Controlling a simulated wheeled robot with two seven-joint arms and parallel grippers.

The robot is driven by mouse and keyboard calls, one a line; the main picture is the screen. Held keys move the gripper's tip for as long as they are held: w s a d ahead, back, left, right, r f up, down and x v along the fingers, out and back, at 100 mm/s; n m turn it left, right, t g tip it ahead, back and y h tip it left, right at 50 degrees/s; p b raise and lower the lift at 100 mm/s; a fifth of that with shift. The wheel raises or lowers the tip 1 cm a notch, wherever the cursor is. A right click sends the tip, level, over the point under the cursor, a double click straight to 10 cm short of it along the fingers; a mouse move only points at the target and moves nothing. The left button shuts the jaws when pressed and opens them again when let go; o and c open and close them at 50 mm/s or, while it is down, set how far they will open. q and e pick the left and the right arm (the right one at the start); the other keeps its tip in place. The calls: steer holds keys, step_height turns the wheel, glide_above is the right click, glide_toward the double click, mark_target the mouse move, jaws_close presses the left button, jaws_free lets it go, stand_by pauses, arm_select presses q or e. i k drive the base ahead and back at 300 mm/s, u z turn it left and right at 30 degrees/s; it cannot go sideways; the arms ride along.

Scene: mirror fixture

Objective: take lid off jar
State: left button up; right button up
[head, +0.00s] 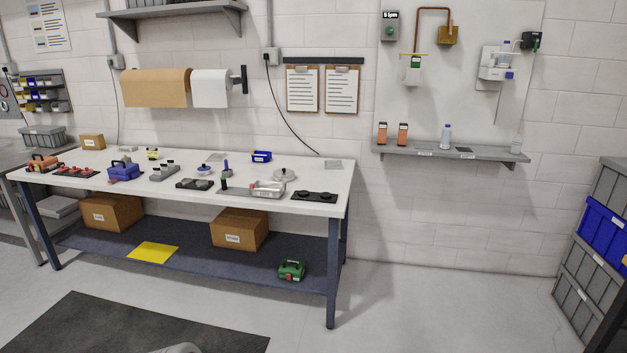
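No jar is plain to make out at this distance. A small round grey thing with a knob on top, like a lid or a lidded pot (284,175), sits on the right part of the white workbench (318,178). Just left of it and nearer the front edge, a clear or silvery container (268,189) lies on a grey plate. A pale bottle with a blue top (446,136) stands upright on the wall shelf (482,152). Neither of my grippers is in view, and nothing is seen held.
A blue toolbox (124,172), a blue bin (261,156) and a dark plate with knobs (314,196) share the bench. Cardboard boxes (239,230) and a green case (291,270) are below. Stacked crates (604,230) stand right.

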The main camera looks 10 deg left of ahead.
mark_target(205, 167)
steer(key=u, duration=0.5)
steer(key=i, duration=2.05)
steer(key=u, duration=0.7)
steer(key=i, duration=0.6)
steer(key=u, duration=0.2)
